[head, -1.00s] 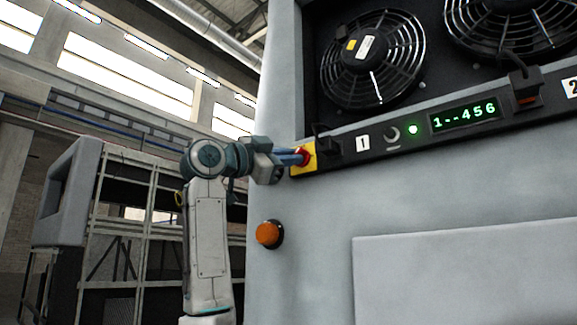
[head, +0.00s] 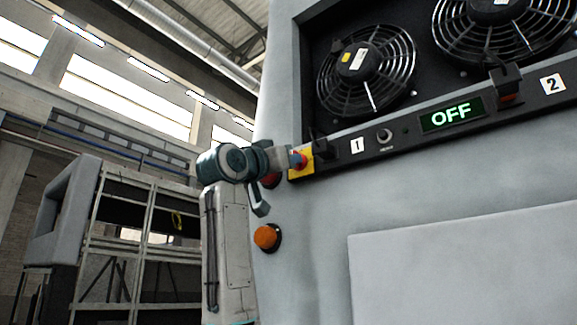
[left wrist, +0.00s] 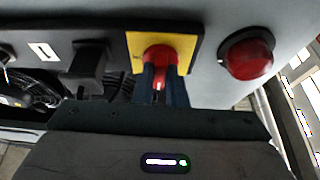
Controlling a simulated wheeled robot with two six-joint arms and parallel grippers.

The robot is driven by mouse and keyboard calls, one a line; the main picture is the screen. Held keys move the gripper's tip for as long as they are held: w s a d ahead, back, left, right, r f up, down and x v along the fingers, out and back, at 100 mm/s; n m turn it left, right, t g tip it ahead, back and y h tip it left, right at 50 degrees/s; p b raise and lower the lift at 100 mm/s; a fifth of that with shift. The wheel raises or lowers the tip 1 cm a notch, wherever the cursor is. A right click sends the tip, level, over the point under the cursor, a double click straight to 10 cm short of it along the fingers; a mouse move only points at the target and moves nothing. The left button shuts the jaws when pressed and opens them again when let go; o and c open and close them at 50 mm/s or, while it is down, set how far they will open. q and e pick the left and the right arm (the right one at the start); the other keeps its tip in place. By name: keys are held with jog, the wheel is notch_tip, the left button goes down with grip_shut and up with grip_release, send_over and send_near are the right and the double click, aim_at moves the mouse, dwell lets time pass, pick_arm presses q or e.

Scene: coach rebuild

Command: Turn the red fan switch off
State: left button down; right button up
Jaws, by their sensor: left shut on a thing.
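The red fan switch (left wrist: 160,55) is a red knob on a yellow plate (left wrist: 132,42), at the left end of the black control panel. In the head view the yellow plate (head: 307,160) shows just beyond my left gripper (head: 293,161). My left gripper also shows in the left wrist view (left wrist: 164,92), its two fingers shut on the red knob and covering part of it. The display (head: 451,114) on the panel reads OFF. The small lamp right of the round knob is dark. My right gripper is not in view.
A red dome (left wrist: 247,55) sits beside the yellow plate, partly behind my gripper in the head view. An orange button (head: 267,237) is below it. Two caged fans, the left one (head: 366,75) and the right one (head: 497,25), sit above the panel. A black block (left wrist: 90,66) juts out near the switch.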

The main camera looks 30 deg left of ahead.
pick_arm(q)
jog(key=shift+w+f+n, duration=0.1)
jog(key=shift+f+n, duration=0.05)
jog(key=shift+n, duration=0.35)
jog(key=c, duration=1.5)
grip_release()
jog(key=shift+o, duration=0.2)
jog(key=d+b+v, duration=0.1)
jog(key=b+v, duration=0.5)
jog(key=v, duration=0.4)
jog(key=shift+s+a, duration=0.45)
jog(key=shift+s, duration=0.05)
